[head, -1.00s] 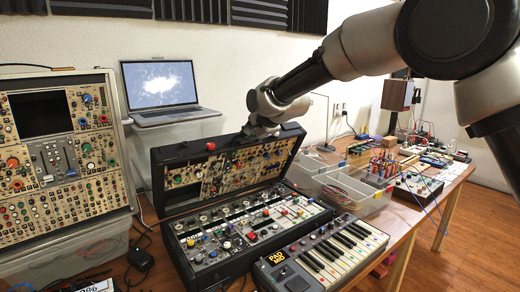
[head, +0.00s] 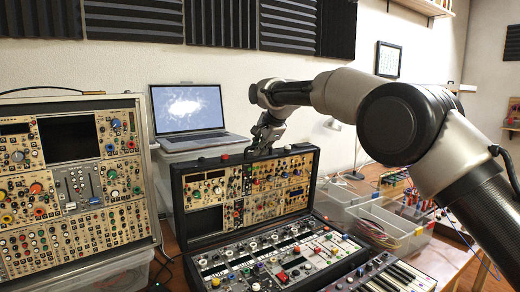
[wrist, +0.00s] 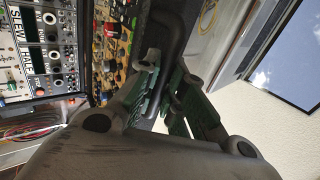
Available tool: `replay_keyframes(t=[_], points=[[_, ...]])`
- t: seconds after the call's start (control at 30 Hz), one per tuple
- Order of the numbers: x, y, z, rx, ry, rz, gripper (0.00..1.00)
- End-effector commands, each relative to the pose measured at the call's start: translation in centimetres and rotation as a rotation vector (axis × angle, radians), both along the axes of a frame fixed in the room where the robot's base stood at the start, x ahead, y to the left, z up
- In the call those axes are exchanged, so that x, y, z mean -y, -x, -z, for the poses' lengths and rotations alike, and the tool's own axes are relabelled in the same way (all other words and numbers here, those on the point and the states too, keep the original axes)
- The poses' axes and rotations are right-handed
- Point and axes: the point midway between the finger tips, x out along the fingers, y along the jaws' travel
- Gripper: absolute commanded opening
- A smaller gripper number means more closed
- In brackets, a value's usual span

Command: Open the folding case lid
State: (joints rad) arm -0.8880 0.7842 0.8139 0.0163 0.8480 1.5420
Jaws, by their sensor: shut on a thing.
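The folding case is black with a lower half (head: 285,265) full of knobs and faders. Its lid (head: 246,190) stands raised at the back, its inner side of tan and black panels facing forward. My gripper (head: 260,148) is at the middle of the lid's top edge, shut on the lid. In the wrist view my gripper (wrist: 165,98) has its green-padded fingers around a dark edge or bar of the lid; the exact contact is partly hidden by the fingers. The lid's panel (wrist: 115,42) and the case's lower half (wrist: 40,50) show at upper left.
A tall synth rack (head: 75,190) stands close at left. An open laptop (head: 190,115) sits behind the lid, on a clear bin. Clear plastic bins (head: 385,230) are right of the case. A small keyboard (head: 385,278) is in front at right. Foam panels hang on the wall behind.

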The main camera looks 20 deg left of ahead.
Motion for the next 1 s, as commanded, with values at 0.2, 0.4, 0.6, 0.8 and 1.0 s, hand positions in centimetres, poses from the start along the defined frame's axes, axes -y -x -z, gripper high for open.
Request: replay_keyframes(t=[0.2,0.4,0.6,0.8,1.0], points=[[0.0,0.0,0.0,0.002,0.001,-0.002,0.0],[0.0,0.0,-0.1,0.002,0.0,-0.002,0.25],[0.0,0.0,0.0,0.001,0.0,-0.001,0.33],[0.0,0.0,-0.1,0.001,0.0,-0.001,0.33],[0.9,0.7,-1.6,0.002,-0.002,-0.001,0.33]])
